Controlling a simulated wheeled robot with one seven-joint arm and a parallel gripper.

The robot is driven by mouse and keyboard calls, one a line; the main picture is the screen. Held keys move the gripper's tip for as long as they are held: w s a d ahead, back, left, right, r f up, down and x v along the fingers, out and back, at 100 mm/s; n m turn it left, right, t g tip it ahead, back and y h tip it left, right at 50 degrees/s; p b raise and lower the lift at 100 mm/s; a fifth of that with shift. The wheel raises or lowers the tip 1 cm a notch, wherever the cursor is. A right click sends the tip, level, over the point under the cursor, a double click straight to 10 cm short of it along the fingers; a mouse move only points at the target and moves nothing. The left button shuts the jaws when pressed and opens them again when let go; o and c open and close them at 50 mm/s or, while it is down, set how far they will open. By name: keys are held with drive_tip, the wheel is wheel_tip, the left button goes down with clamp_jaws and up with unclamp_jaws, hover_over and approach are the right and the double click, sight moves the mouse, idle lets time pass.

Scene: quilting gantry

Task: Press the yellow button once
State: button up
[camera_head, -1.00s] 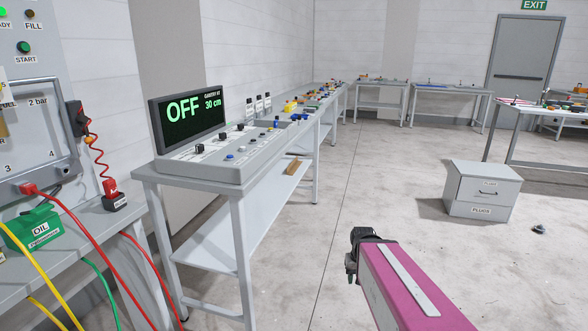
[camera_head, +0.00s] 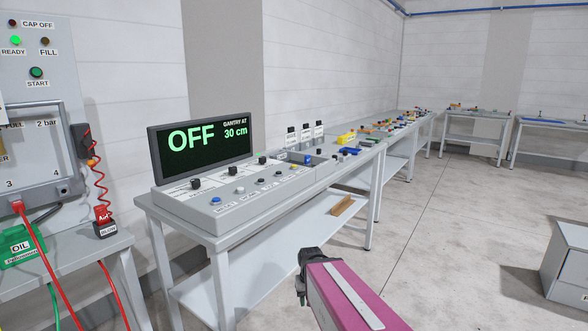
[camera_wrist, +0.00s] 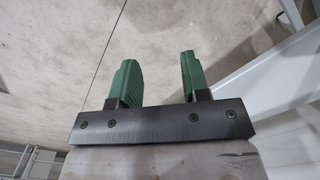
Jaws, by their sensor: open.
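A grey control console (camera_head: 245,208) stands on a workbench left of centre in the head view. Its sloped top carries a row of small buttons and black knobs, including a blue button (camera_head: 216,200) and a white one (camera_head: 240,190).
The bench continues backward with a yellow item (camera_head: 346,138) and several small parts. A grey cabinet (camera_head: 566,262) is at right. The middle floor is clear.

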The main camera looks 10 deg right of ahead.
clamp_jaws()
idle(1.8)
